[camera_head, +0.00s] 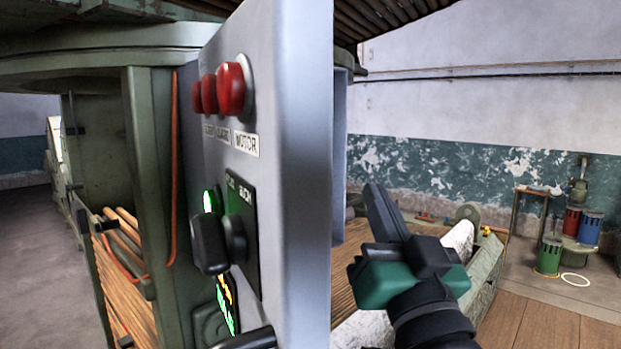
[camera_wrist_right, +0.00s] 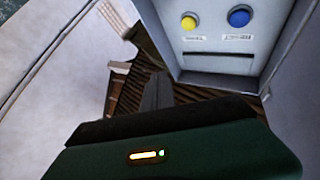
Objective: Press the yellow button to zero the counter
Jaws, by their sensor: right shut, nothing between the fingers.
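The yellow button (camera_wrist_right: 188,22) shows in the right wrist view, on a pale grey panel (camera_wrist_right: 215,65), left of a blue button (camera_wrist_right: 239,17). Each button has a small label under it, and a dark slot lies below. In the head view neither of these two buttons is visible. My right gripper (camera_head: 381,212) is shut and empty, pointing up to the right of the grey cabinet. In the right wrist view its dark fingers (camera_wrist_right: 157,92) are below and left of the yellow button, apart from it. My left gripper is not in view.
The grey control cabinet (camera_head: 290,150) stands close in the head view, with red lamps (camera_head: 232,90), dark switches (camera_head: 208,243) and a green light on its face. Behind my right arm is a bench with a white roll (camera_head: 458,240). Coloured cans (camera_head: 573,220) stand at the far right.

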